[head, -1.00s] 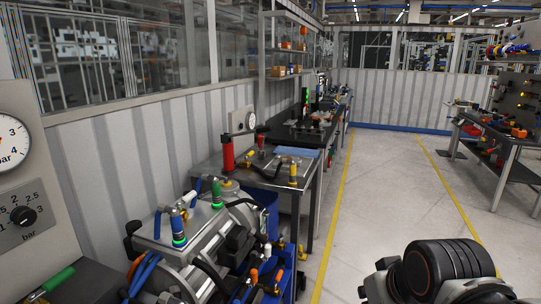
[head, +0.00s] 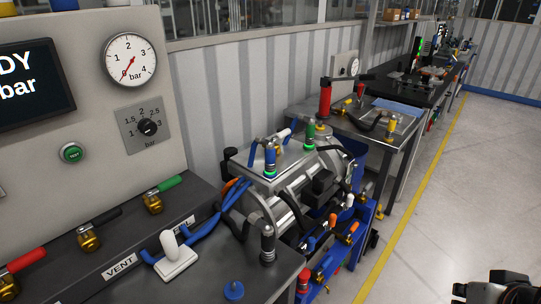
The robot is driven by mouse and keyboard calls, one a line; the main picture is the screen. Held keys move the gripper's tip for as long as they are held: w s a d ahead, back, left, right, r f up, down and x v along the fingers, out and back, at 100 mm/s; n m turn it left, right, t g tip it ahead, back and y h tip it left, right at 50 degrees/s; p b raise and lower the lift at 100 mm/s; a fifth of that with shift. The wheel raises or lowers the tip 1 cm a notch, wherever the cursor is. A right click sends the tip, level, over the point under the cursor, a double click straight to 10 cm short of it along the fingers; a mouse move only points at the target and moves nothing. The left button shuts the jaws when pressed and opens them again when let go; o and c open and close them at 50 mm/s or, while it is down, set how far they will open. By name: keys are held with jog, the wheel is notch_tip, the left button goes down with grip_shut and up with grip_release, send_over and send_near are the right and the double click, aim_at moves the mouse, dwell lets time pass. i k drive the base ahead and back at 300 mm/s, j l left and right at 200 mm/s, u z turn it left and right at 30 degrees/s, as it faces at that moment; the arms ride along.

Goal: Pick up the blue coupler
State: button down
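The blue coupler (head: 270,157) appears as an upright, blue-sleeved fitting with a glowing green ring at its base. It stands on top of the silver drive unit (head: 297,160), near its left end. A similar green coupler (head: 310,131) stands behind it to the right, also with a green ring. Blue hoses (head: 233,193) run on the left side of the unit.
A grey panel with a gauge (head: 131,60) and dial stands at the left. In front, the bench (head: 215,277) carries lever valves, a white plug (head: 174,255), a dark upright fitting (head: 267,243) and a small blue knob (head: 234,291). Open floor (head: 455,190) lies at the right.

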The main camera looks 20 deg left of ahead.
aim_at(269, 150)
jog(key=k+j, duration=0.15)
jog(key=j, duration=0.2)
jog(key=k+j, duration=0.1)
jog(key=j, duration=0.2)
jog(key=k+j, duration=0.15)
jog(key=j, duration=0.2)
jog(key=k+j+u, duration=0.1)
jog(key=j, duration=0.2)
